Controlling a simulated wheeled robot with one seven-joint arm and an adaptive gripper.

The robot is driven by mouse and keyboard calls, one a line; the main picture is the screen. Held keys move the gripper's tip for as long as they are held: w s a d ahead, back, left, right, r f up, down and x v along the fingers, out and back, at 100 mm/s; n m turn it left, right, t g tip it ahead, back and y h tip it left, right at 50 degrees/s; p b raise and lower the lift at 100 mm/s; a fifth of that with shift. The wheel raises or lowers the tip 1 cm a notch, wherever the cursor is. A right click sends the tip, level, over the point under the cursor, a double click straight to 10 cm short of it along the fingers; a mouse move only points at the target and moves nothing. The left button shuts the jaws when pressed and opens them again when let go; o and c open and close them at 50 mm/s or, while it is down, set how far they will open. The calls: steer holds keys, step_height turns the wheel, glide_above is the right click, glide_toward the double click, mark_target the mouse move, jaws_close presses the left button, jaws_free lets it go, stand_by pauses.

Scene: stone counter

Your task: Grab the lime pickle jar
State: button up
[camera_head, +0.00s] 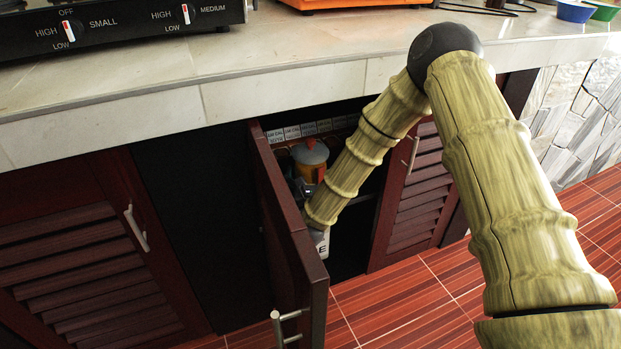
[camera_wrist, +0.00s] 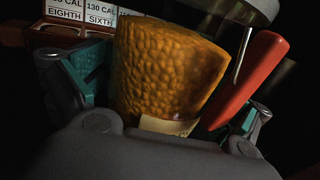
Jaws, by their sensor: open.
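The lime pickle jar appears to be the orange-yellow jar (camera_head: 306,172) with a grey lid and a red part at its side, inside the open cabinet. In the wrist view the jar (camera_wrist: 165,70) shows bumpy amber contents and a pale label low down. A red handle-like piece (camera_wrist: 248,80) stands at its right. My gripper (camera_wrist: 170,92) is open, with teal finger pads to the left and right of the jar. The red piece is close to the right finger. Contact cannot be told. In the head view my gripper (camera_head: 304,189) is mostly hidden by my arm.
The open cabinet door (camera_head: 285,225) stands left of my arm. A louvered door (camera_head: 415,190) is at the right. Small boxes with calorie labels (camera_head: 300,130) line up behind the jar. The stone counter edge (camera_head: 250,95) runs above the opening.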

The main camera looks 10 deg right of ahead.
steer(key=c, duration=1.9)
steer(key=shift+o, duration=0.2)
steer(key=shift+r, duration=0.15)
